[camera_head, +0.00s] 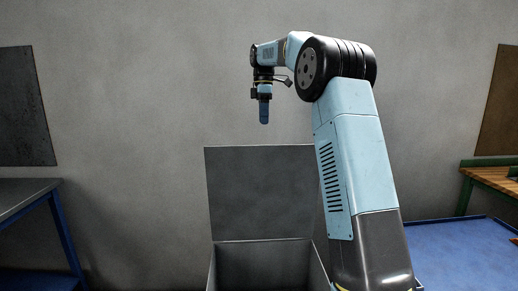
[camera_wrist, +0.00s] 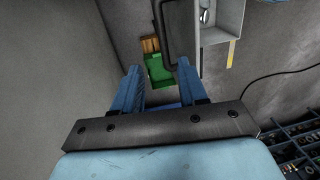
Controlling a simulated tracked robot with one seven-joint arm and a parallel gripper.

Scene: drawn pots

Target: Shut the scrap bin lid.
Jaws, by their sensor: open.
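The scrap bin (camera_head: 262,262) is a grey open-topped box at the bottom centre of the head view. Its flat grey lid (camera_head: 258,190) stands raised, nearly upright, at the back of the bin. The lid's right edge is partly hidden behind my arm. My gripper (camera_head: 264,112) points down, above the lid's top edge in the picture and apart from it. In the wrist view my gripper (camera_wrist: 159,67) shows two blue fingers spread apart with nothing between them. I cannot clearly make out the lid in the wrist view.
A grey table with blue legs (camera_head: 30,190) stands at the left. A blue surface (camera_head: 450,250) and a wood-topped green bench (camera_head: 492,177) are at the right. The wrist view shows a green thing (camera_wrist: 158,72) and a grey box (camera_wrist: 219,18). A grey wall is behind.

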